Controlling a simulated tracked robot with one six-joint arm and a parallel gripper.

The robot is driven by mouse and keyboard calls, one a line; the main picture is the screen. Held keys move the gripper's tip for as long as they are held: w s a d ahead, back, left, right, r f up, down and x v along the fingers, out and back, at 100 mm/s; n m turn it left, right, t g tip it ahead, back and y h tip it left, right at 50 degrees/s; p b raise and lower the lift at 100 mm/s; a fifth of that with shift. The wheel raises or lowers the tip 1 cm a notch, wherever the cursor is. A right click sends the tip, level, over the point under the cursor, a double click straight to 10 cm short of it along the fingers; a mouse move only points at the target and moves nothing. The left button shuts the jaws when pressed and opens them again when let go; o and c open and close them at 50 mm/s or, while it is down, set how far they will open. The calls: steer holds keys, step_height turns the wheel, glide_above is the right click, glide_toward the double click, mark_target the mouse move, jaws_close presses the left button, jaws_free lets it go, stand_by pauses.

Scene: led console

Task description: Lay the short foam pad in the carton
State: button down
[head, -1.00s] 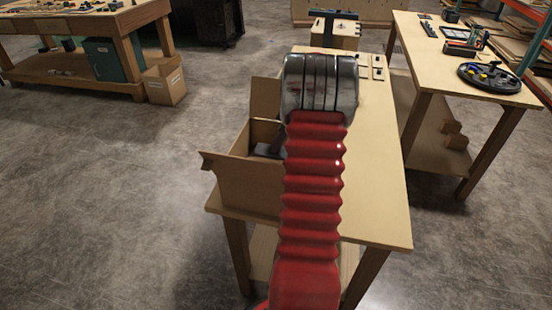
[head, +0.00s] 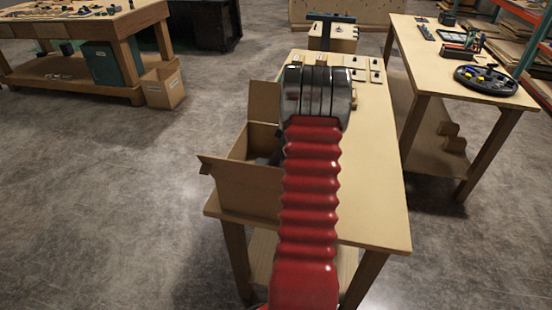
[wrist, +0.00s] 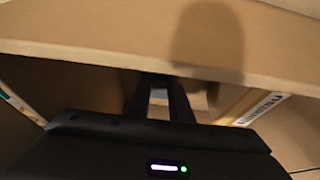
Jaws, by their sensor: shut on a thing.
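The carton (head: 240,190) stands open on the left side of the near table, with flaps raised. My gripper is mostly hidden behind my red arm in the head view; a dark part of it shows at the carton's opening. In the wrist view, my gripper (wrist: 163,95) reaches in among brown cardboard walls (wrist: 90,85). Its dark fingers are close together. A small pale patch between them looks like the short foam pad (wrist: 159,97), mostly hidden. I cannot tell whether it touches the carton's floor.
The near table's top (head: 375,190) is clear on the right. A second table (head: 450,65) with a round black tray (head: 486,80) is at right.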

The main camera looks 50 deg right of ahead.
steer(key=c, duration=1.6)
jaws_free()
steer(key=v, duration=1.2)
steer(key=shift+w, duration=0.1)
